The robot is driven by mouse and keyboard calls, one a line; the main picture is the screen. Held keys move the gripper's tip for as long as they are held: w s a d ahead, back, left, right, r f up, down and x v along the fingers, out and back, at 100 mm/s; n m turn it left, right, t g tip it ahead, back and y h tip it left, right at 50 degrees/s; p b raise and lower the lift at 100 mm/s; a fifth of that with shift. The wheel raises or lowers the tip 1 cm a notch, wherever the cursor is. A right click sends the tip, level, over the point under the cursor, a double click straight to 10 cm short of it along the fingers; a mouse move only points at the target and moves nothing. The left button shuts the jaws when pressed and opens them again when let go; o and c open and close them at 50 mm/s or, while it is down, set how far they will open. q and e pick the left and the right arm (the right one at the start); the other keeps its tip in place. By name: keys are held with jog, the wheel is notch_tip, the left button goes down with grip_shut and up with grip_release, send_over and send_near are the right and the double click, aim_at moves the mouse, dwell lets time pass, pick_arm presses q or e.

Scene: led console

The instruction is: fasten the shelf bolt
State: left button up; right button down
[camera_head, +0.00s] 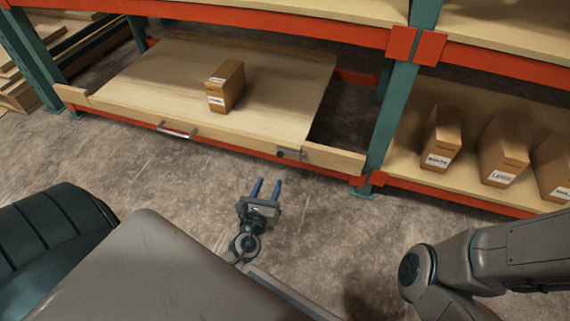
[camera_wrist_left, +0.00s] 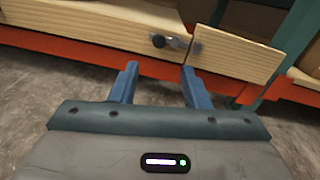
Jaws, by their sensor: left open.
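The shelf bolt (camera_head: 290,154) is a small dark metal piece with a knob on the front edge of the wooden shelf (camera_head: 150,85), near its right end. In the left wrist view the bolt (camera_wrist_left: 168,41) lies just left of the gap between the shelf front and a short wooden end piece (camera_wrist_left: 232,58). I cannot tell whether it reaches across the gap. My left gripper (camera_head: 264,183) is open and empty, with its blue fingers pointing at the shelf front, apart from the bolt. The fingers also show in the left wrist view (camera_wrist_left: 157,75). My right gripper is out of view.
A small cardboard box (camera_head: 226,86) stands on the shelf. A metal handle (camera_head: 177,131) is on the shelf's front edge. Several labelled boxes (camera_head: 503,152) stand in the right bay, past a green post (camera_head: 392,120). The concrete floor before the shelf is clear.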

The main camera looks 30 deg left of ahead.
aim_at(280, 156)
pick_arm(q)
jog(key=x, duration=1)
jog(key=shift+a, duration=0.1)
grip_shut()
